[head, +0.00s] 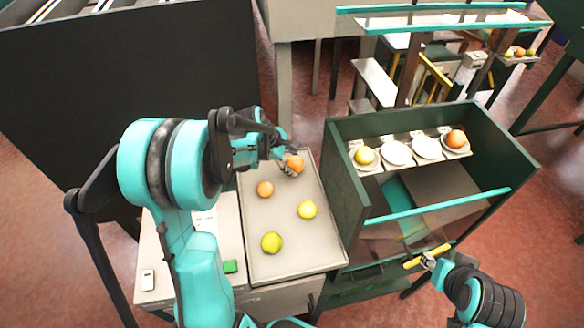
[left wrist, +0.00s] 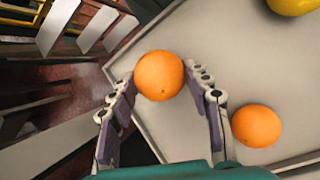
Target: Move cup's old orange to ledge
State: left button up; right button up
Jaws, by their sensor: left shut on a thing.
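My left gripper (head: 287,166) is shut on an orange (head: 295,163) at the far end of the grey tray (head: 284,262). In the left wrist view the held orange (left wrist: 160,75) sits between the fingertips; whether it touches the tray is unclear. Another orange (head: 265,189) lies on the tray nearby and also shows in the left wrist view (left wrist: 256,126). An orange (head: 456,138) sits in the rightmost white dish on the green cabinet. My right gripper (head: 429,261) is at the yellow bar (head: 427,256); its finger state is unclear. I cannot tell which thing is the ledge.
Two yellow fruits (head: 307,210) (head: 271,243) lie on the tray. The green cabinet (head: 348,190) has a yellow fruit (head: 364,155) in its left dish and two empty dishes (head: 397,153) (head: 427,148) between. A black panel (head: 120,80) stands at left.

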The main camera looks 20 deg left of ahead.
pick_arm(q)
jog(key=shift+f, duration=0.9)
jog(key=o, duration=1.2)
jog(key=shift+f, duration=0.15)
